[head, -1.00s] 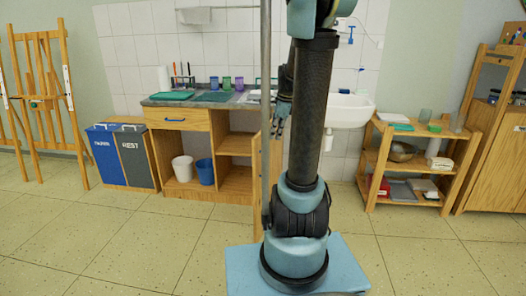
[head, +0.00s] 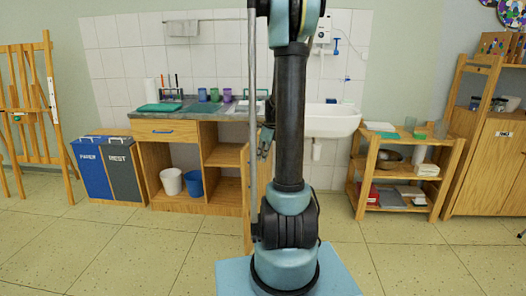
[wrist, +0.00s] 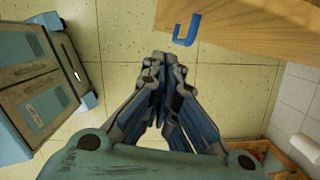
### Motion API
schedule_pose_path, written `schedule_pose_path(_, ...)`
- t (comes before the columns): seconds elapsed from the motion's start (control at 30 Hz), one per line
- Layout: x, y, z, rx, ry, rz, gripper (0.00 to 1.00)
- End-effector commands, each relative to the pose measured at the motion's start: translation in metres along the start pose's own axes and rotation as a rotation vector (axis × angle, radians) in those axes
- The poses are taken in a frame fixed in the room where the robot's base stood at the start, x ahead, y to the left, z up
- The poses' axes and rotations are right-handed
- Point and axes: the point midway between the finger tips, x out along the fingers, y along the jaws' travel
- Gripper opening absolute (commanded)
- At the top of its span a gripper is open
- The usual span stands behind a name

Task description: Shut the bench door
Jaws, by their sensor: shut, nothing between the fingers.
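The wooden bench (head: 225,205) stands against the tiled wall, with a drawer and open compartments. Its door (head: 247,200) is swung out toward me and shows nearly edge-on in the head view, partly behind my arm. In the wrist view the door (wrist: 245,28) crosses the upper right, with a blue hook-shaped handle (wrist: 185,30) on it. My gripper (head: 265,145) is beside the door, on its right. In the wrist view my gripper (wrist: 158,58) is shut and empty, with its fingertips just below and left of the handle, apparently apart from it.
A white sink (head: 335,120) hangs right of the bench, with a low wooden shelf (head: 405,190) beyond it. Two waste bins (head: 108,170) stand left of the bench. A white bucket (head: 171,181) and a blue bucket (head: 193,183) are inside the bench. The front floor is open.

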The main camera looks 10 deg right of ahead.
Motion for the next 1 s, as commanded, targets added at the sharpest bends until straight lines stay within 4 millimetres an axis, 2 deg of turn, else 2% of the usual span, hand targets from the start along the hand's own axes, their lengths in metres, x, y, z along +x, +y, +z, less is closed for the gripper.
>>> schedule_pose_path(0.2, 0.030, 0.000, 0.003, -0.001, 0.000, 0.000, 0.00)
schedule_pose_path(0.3, 0.032, 0.000, 0.018, -0.003, 0.000, 0.000, 0.00)
schedule_pose_path(0.5, 0.036, 0.000, 0.035, -0.001, 0.000, 0.000, 0.00)
schedule_pose_path(1.0, 0.037, 0.000, 0.039, 0.002, 0.000, -0.001, 0.00)
